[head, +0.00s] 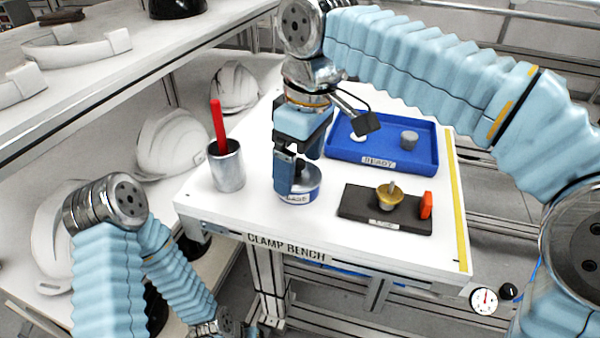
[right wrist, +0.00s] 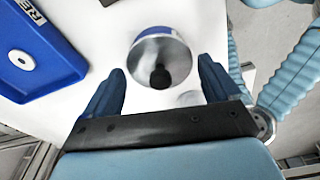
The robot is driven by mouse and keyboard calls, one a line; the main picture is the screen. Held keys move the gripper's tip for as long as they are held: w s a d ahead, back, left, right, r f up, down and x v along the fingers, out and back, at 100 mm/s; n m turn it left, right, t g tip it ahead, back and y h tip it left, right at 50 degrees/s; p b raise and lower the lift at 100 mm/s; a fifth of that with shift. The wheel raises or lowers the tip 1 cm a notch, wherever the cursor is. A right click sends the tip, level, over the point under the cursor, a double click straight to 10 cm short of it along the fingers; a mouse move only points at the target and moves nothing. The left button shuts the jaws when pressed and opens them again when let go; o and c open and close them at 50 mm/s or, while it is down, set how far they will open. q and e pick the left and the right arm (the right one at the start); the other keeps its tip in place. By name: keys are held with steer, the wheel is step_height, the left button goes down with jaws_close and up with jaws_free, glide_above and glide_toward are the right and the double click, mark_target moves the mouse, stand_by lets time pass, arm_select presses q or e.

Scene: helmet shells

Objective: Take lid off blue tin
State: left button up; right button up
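The blue tin (head: 298,198) stands upright on the white bench, with a label on its front. It also shows in the right wrist view (right wrist: 152,31). Its shiny silver lid (right wrist: 148,55) is on top and has a black knob (right wrist: 160,77). My right gripper (head: 293,180) points down over the tin, open, and partly hides the lid in the head view. In the right wrist view its fingers stand apart on either side of the knob, with gaps to both.
A metal cup (head: 226,172) with a red stick stands left of the tin. A dark plate (head: 355,203) with a brass piece and an orange block lies right. A blue tray (head: 428,150) holds small parts behind. White helmet shells (head: 172,142) fill the left shelf.

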steer(key=c, duration=0.7)
steer(key=shift+r, duration=0.1)
